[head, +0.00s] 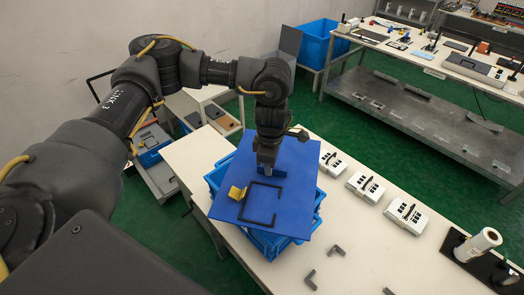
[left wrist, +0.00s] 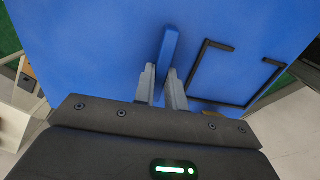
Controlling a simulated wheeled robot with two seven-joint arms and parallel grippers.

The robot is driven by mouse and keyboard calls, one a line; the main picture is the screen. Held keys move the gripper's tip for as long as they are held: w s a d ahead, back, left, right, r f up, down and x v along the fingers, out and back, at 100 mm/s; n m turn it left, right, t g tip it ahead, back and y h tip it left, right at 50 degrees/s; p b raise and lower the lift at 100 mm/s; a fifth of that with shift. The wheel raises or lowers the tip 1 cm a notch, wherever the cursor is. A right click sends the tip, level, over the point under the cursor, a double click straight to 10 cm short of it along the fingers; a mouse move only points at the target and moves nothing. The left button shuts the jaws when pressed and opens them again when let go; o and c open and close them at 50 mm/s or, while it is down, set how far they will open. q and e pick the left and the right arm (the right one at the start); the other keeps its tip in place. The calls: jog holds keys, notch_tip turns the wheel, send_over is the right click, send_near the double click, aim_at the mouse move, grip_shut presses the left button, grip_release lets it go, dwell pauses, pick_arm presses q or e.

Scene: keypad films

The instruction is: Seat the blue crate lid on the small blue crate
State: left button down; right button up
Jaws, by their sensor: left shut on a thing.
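The blue crate lid (head: 225,203) is a flat square plate with a black outline and an upright blue handle (left wrist: 171,46). My left gripper (head: 266,168) points down at the lid's upper middle and is shut on the handle; its fingers (left wrist: 162,86) show on either side of it in the left wrist view. The small blue crate (head: 318,200) lies under the lid, mostly hidden; its slatted sides show at the left, right and front. The lid covers the crate top, looking slightly turned to it. I cannot tell whether they touch. My right gripper is not in view.
A yellow block (head: 236,193) shows on the lid's left part. The white table (head: 345,215) holds several white keypad devices (head: 366,187), grey angle brackets (head: 310,279) and a roll on a black stand (head: 478,244). A larger blue bin (head: 318,45) stands behind.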

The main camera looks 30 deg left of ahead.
aim_at(261, 173)
pick_arm(q)
jog(key=a+n, duration=0.1)
jog(key=n, duration=0.2)
jog(key=w+a+n+p, duration=0.1)
jog(key=n, duration=0.1)
jog(key=w+a+f+n, duration=0.1)
jog(key=n, duration=0.2)
jog(key=shift+w+n+p, duration=0.1)
jog(key=shift+n+p, duration=0.2)
jog(key=shift+p, duration=0.1)
jog(key=n, duration=0.2)
jog(key=a+f+n, duration=0.1)
jog(key=shift+w, duration=0.25)
notch_tip(261, 173, down, 9)
jog(key=b, duration=0.6)
jog(key=shift+r, duration=0.15)
jog(key=shift+f+b, duration=0.6)
jog(key=shift+b, duration=0.15)
jog(key=c, duration=1.4)
grip_release()
